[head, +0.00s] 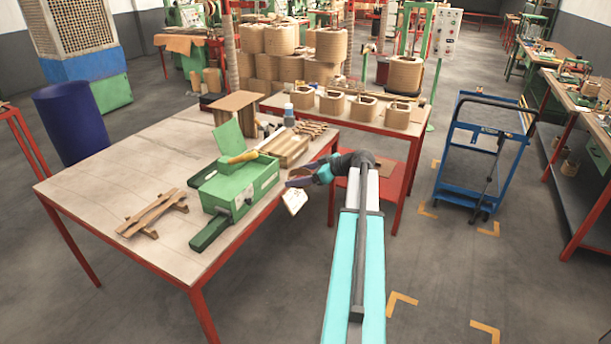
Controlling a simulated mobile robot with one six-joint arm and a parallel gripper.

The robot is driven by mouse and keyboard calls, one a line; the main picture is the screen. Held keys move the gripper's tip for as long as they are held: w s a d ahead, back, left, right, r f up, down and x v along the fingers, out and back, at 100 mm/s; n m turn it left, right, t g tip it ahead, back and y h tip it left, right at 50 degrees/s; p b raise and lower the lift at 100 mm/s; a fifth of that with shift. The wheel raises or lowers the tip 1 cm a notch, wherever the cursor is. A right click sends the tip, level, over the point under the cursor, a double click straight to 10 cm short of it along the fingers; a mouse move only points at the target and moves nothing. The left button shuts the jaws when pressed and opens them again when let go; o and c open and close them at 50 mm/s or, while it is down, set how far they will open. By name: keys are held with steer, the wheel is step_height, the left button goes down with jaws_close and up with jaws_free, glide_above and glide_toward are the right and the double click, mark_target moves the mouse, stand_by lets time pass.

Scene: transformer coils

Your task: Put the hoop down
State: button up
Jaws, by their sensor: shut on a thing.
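My gripper (291,180) is over the right edge of the near table (100,190), just right of a green box. Its fingers are shut on a small, pale, squarish piece (294,201), which hangs tilted below the fingertips. This is the only thing I see at the jaws, so I take it for the hoop. It is too small to tell whether its middle is open. It appears to hang beside the table edge, apart from the tabletop.
The green box (237,190) has its lid up and a yellow-handled tool on it. Wooden slats (152,213) lie at the left. The table's front left is clear. A red-framed table (340,118) with several coils stands behind. A blue cart (480,150) stands right.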

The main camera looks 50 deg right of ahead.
steer(key=w+a+r+n+g+y, duration=0.1)
steer(key=w+a, duration=0.4)
steer(key=a, duration=0.3)
steer(key=w+a+n+y, duration=0.2)
steer(key=w+a, duration=0.2)
steer(key=a, duration=0.5)
steer(key=w+a+r+n+g+y, duration=0.1)
steer(key=w+a, duration=0.4)
steer(key=a, duration=0.3)
steer(key=w+a+r+m+t+h, duration=0.1)
steer(key=a+r, duration=0.1)
steer(key=a, duration=2.9)
steer(key=w+d+r+m+t+h, duration=0.1)
steer(key=d+r+m+h, duration=0.3)
steer(key=m+h, duration=0.2)
steer(key=shift+w+d+r+h, duration=0.2)
steer(key=shift+d+r+h, duration=0.1)
steer(key=shift+d, duration=0.05)
